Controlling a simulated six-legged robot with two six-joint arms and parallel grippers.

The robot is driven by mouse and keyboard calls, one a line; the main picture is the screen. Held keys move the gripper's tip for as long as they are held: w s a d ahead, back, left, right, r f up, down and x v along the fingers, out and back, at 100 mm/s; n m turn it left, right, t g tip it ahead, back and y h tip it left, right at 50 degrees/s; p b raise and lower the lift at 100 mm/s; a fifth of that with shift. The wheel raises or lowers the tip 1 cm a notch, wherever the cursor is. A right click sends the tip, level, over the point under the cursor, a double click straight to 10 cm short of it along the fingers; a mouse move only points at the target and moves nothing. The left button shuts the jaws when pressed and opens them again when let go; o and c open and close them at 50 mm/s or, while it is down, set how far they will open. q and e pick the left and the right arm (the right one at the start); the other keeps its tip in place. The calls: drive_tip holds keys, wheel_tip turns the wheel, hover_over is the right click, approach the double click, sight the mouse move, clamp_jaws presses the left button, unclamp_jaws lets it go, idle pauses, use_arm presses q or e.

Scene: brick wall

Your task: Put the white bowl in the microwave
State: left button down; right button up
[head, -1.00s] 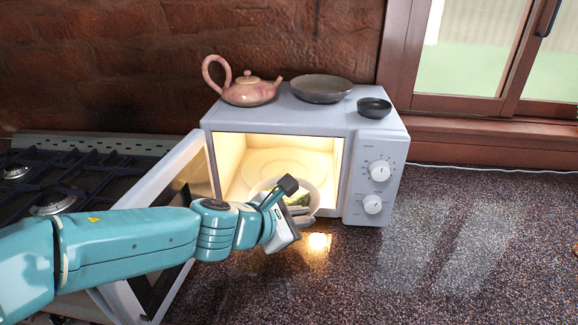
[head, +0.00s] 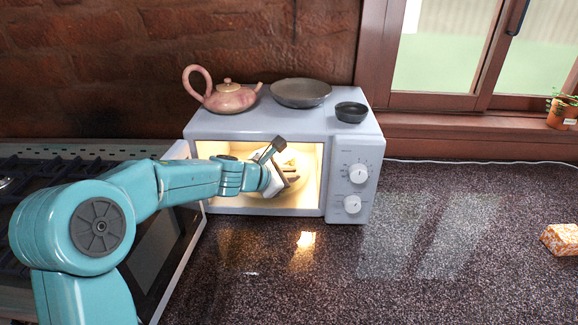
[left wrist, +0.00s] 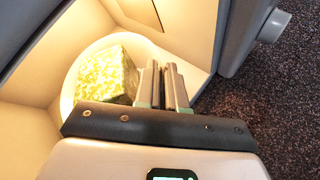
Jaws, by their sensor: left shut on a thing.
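The microwave (head: 352,172) stands on the counter with its inside lit and its door (head: 172,245) swung open to the left. My left gripper (head: 287,166) is at the microwave's opening, reaching in from the left. It is shut on the rim of the white bowl (left wrist: 68,92), whose edge shows around the fingers in the left wrist view (left wrist: 164,84). A yellow-green speckled block (left wrist: 107,74) lies in the bowl. In the head view the gripper hides much of the bowl, and I cannot tell whether the bowl touches the microwave floor. My right gripper is out of view.
A pink teapot (head: 229,98), a grey plate (head: 300,92) and a small dark bowl (head: 351,112) stand on the microwave. A gas stove is at the left. An orange-white block (head: 561,240) lies at the far right; the counter between is clear.

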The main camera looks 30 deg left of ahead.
sight(299, 161)
use_arm(q)
drive_tip(key=shift+w+a+p, duration=0.25)
drive_tip(key=shift+w+a, duration=0.05)
drive_tip(key=shift+w, duration=0.35)
drive_tip(key=shift+w+a+p, duration=0.2)
drive_tip(key=shift+w+a, duration=0.05)
drive_tip(key=shift+w, duration=0.35)
drive_tip(key=shift+f, duration=0.25)
drive_tip(key=shift+s, duration=0.2)
drive_tip(key=shift+w+f, duration=0.15)
drive_tip(key=shift+w, duration=0.05)
drive_tip(key=c, duration=1.2)
unclamp_jaws()
drive_tip(key=shift+s, duration=0.1)
